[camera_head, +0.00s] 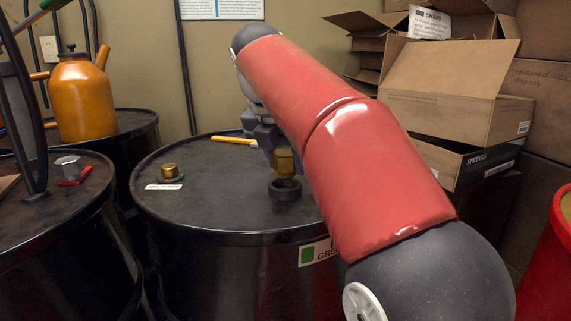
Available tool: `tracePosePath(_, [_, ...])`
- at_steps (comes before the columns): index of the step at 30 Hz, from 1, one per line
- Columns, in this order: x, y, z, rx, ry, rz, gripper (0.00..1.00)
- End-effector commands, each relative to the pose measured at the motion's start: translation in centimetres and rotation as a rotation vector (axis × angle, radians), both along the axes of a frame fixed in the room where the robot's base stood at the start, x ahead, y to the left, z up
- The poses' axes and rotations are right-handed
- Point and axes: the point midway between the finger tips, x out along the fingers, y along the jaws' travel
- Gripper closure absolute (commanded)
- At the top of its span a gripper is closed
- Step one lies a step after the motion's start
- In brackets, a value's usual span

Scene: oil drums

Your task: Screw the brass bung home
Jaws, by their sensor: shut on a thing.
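A brass bung (285,163) is held in my gripper (274,156), right over a raised black ring (285,192) on the lid of the middle black drum (225,205). The bung looks upright. Its lower end is at the ring's upper edge in the picture; I cannot tell whether it is in the opening or just above it. My gripper is shut on the bung, and my red arm hides part of the gripper and the lid's right side. A second brass fitting (169,171) sits in a dark collar on the lid's left.
A yellow-handled thing (234,140) lies at the lid's back, a white label (163,187) at the left. The left drum (62,240) bears a grey hex plug (68,166); an orange can (80,98) stands behind. Cardboard boxes (455,90) fill the right back. A red drum (557,240) stands right.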

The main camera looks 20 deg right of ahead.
Motion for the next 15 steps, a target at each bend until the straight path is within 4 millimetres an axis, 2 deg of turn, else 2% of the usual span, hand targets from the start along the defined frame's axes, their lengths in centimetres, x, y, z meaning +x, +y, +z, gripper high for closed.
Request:
tracePosePath(4, [-0.04,-0.01,0.55,-0.001,-0.011,0.000,0.83])
tracePosePath(15, [-0.06,0.01,0.25,-0.001,-0.012,0.000,0.83])
